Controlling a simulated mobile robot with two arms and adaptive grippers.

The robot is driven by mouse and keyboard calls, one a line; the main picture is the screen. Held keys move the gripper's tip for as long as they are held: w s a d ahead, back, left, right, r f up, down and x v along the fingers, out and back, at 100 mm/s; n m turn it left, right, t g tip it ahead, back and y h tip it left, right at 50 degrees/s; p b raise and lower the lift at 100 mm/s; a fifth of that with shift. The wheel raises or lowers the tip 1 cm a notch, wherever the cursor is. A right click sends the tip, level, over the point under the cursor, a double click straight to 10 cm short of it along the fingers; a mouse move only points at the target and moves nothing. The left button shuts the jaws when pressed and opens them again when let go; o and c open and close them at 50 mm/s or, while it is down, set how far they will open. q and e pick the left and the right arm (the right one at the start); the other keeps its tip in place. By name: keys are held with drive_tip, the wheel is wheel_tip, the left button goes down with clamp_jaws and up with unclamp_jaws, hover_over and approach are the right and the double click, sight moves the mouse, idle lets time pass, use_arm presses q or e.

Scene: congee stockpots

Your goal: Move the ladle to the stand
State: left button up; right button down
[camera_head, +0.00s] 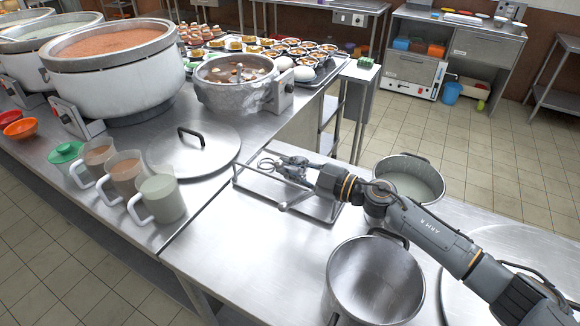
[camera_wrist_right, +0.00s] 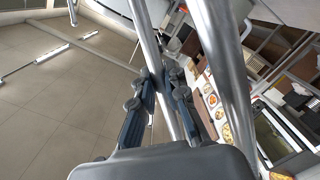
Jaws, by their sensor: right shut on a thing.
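The stand (camera_head: 318,215) is a low frame of metal bars on the right-hand steel counter. My right gripper (camera_head: 277,167) is over the back of the stand, shut on a thin metal rod that I take for the ladle's handle. In the right wrist view this ladle rod (camera_wrist_right: 156,75) runs between the fingers of the right gripper (camera_wrist_right: 158,95), with thicker metal bars on both sides. A small ring shows at the fingertips in the head view. The ladle's bowl is not clear, and I cannot tell whether the ladle touches the stand. My left gripper is out of view.
An empty steel pot (camera_head: 375,285) stands in front of my right arm, and a pot with pale contents (camera_head: 410,180) behind it. A flat lid (camera_head: 195,150) lies left of the stand. Mugs (camera_head: 160,198) line the counter edge. Large stockpots (camera_head: 115,85) stand at the back left.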

drive_tip(key=shift+f, duration=0.1)
drive_tip(key=c, duration=1.3)
unclamp_jaws()
wheel_tip(320, 180, up, 10)
